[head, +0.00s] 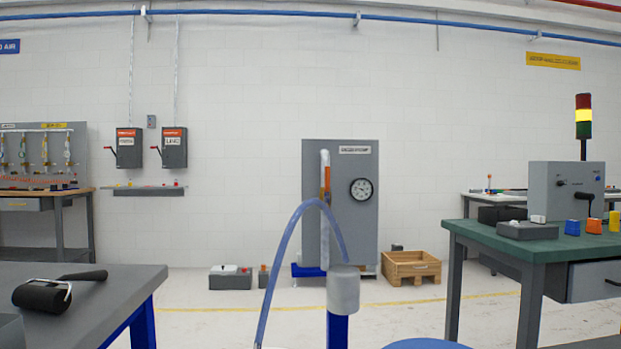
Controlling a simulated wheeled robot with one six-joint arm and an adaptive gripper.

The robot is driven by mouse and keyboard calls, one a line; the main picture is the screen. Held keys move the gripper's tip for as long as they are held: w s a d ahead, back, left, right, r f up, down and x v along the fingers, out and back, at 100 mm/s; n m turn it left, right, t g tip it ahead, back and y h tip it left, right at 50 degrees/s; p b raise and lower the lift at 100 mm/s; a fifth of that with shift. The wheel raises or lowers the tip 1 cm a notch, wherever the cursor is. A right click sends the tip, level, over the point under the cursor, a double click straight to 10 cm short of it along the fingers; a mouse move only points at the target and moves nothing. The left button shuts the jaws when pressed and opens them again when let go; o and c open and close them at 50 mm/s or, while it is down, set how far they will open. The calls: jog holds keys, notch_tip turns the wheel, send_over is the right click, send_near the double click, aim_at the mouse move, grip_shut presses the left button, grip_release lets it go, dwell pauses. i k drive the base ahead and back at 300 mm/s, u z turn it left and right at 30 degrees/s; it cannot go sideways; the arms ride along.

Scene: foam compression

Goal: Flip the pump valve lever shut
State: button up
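The grey pump cabinet (341,222) stands upright against the back wall, near the middle of the head view. A small label and a round dial gauge (361,189) are on its front. A pale vertical pipe (324,158) runs down the left part of its front. A narrow orange piece (327,180) lies upright along this pipe. It looks like the valve lever, but it is too small to be sure. A blue hose and a grey cylinder in the foreground cover the lower part of the pipe. My gripper is not in view.
A grey bench (130,278) with a black roller (50,292) is at near left, and a green-topped bench (480,231) at right. A wooden crate (412,267) and grey boxes (230,277) sit beside the cabinet. Open floor lies between the benches.

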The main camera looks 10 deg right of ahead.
aim_at(327, 177)
jog(key=i, duration=0.5)
jog(key=z, duration=0.1)
jog(key=k, duration=1)
jog(key=z, duration=1.35)
jog(key=i, duration=1.1)
jog(key=u, duration=2.5)
